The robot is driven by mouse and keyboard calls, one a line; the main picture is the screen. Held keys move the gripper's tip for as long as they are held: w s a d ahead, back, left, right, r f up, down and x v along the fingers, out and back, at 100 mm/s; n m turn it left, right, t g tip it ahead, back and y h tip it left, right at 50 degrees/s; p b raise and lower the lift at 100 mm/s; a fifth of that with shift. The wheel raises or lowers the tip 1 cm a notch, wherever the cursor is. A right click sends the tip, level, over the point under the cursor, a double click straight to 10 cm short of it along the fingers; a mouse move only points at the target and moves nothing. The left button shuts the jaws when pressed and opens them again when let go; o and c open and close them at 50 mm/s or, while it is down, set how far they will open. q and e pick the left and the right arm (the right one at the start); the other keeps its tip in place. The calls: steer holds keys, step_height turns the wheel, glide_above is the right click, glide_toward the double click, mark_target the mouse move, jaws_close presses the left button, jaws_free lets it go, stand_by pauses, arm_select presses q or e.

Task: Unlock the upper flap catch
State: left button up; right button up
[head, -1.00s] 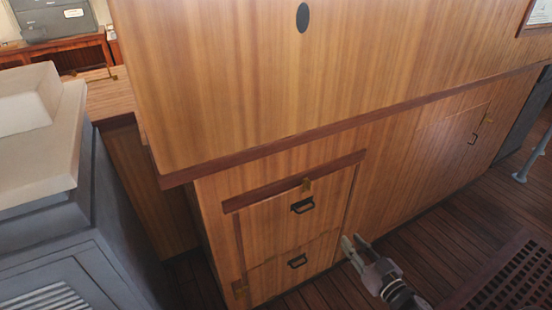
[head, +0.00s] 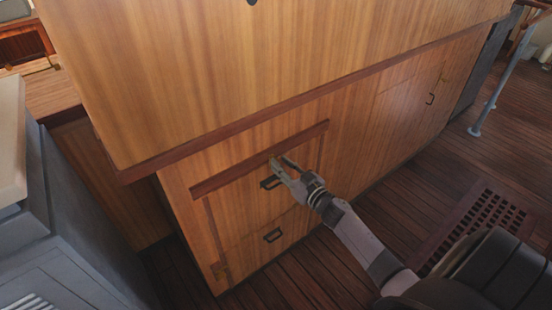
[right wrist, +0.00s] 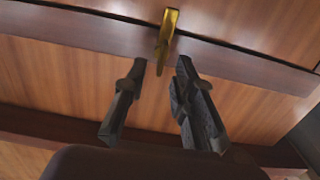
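The upper flap (head: 238,205) is a wooden panel with a black handle (head: 270,183), under a dark red trim strip on the cabinet front. In the right wrist view, the brass upper flap catch (right wrist: 167,34) hangs down across the dark strip. My right gripper (head: 281,160) is open just in front of the catch, which it mostly hides in the head view. In the right wrist view, its two fingertips (right wrist: 161,67) lie left and right below the catch's lower end, with nothing between them; contact is not visible. My left gripper is not in view.
A lower flap with its own black handle (head: 272,235) sits below, with a brass piece (head: 221,270) at its left. The cabinet's upper body (head: 240,70) overhangs the flaps. A grey console (head: 60,240) stands at left. Wooden floor is open at right, with a grate (head: 485,215).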

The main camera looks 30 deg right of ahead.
steer(key=shift+w+a, duration=0.15)
steer(key=shift+w, duration=1.6)
steer(key=shift+c, duration=0.5)
jaws_close()
